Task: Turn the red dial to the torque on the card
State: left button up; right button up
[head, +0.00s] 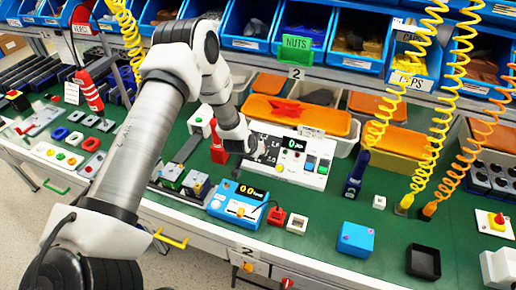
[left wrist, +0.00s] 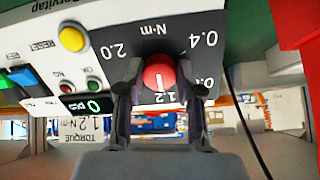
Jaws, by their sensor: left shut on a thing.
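The red dial (left wrist: 160,72) sits on a dark scale on the white torque panel (head: 314,179). In the left wrist view, my left gripper (left wrist: 160,88) is shut on the dial, one finger on each side. The dial's white pointer line appears to point at the 1.2 mark. The scale also shows 0.4 and 2.0; one mark is partly hidden by a finger. The card (left wrist: 85,128) reads torque 1.2 N·m. In the head view, my left gripper (head: 242,147) is at the panel's left end and hides the dial. My right gripper is not in view.
The panel's digital display (head: 293,143) is lit, with coloured buttons below it. A blue meter (head: 238,206), a red block (head: 277,216) and a blue box (head: 355,239) stand in front. Orange-lidded bins (head: 297,114) are behind. Coiled yellow cables hang at right.

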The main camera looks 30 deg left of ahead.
pick_arm(q)
jog(key=o, duration=1.2)
jog(key=shift+w, duration=0.1)
jog(key=shift+c, duration=0.2)
jog(key=v, duration=1.2)
jog(key=shift+f, duration=0.1)
